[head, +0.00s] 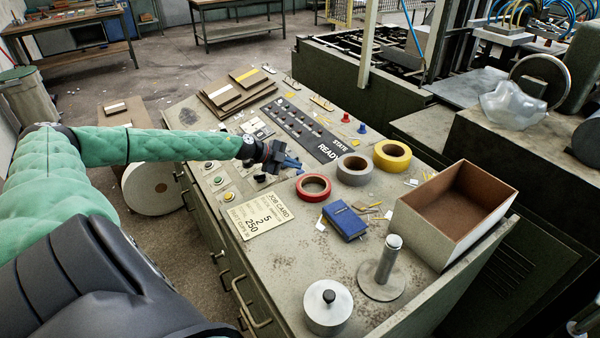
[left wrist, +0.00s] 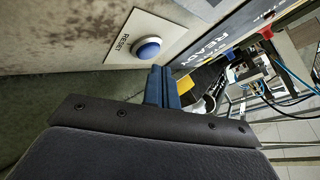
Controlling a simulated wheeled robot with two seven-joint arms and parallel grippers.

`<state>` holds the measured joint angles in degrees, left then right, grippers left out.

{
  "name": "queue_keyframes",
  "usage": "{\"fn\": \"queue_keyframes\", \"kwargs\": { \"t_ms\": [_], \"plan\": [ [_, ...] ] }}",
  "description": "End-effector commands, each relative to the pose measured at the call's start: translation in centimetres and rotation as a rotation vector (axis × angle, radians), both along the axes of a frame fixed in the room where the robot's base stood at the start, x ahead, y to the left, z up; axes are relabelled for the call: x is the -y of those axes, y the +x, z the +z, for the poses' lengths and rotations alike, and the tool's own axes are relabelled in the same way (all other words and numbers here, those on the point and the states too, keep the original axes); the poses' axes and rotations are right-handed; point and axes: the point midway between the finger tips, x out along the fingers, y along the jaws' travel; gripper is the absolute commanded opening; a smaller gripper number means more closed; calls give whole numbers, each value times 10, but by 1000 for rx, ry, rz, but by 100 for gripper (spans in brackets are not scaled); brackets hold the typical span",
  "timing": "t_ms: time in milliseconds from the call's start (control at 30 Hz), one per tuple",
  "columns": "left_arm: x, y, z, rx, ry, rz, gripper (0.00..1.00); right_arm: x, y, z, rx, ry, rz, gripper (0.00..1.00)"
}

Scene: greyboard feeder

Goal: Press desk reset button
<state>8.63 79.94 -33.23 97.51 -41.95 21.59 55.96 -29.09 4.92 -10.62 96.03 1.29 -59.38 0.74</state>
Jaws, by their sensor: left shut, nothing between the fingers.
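The reset button (left wrist: 148,50) is a blue dome in a pale ring on a light plate marked RESET, seen in the left wrist view. My left gripper (left wrist: 163,84) has its blue fingers together, empty, with the tips close beside the button plate. The button dome is apart from the fingers in that view. In the head view my left gripper (head: 290,163) is low over the desk's control panel, left of the READY sign (head: 328,152). The gripper partly covers the panel there, so I cannot clearly make out the button. My right gripper is not in view.
On the desk (head: 300,250) are a red tape roll (head: 313,181), grey and yellow rolls, a blue book (head: 344,221), an open box (head: 420,225), and a job card (head: 259,214). Green and yellow buttons line the left edge. A metal post (head: 388,260) stands at the front.

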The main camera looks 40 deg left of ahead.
Motion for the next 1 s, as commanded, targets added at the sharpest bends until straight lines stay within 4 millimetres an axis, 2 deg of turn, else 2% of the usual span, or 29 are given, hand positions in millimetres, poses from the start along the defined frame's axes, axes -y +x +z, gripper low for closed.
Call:
{"fn": "queue_keyframes", "kwargs": {
  "t_ms": [733,1000],
  "plan": [
    [0,0,0,0,0,0,0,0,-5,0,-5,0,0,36],
    [1,2,-6,1,-1,0,0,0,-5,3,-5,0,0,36]
  ]
}}
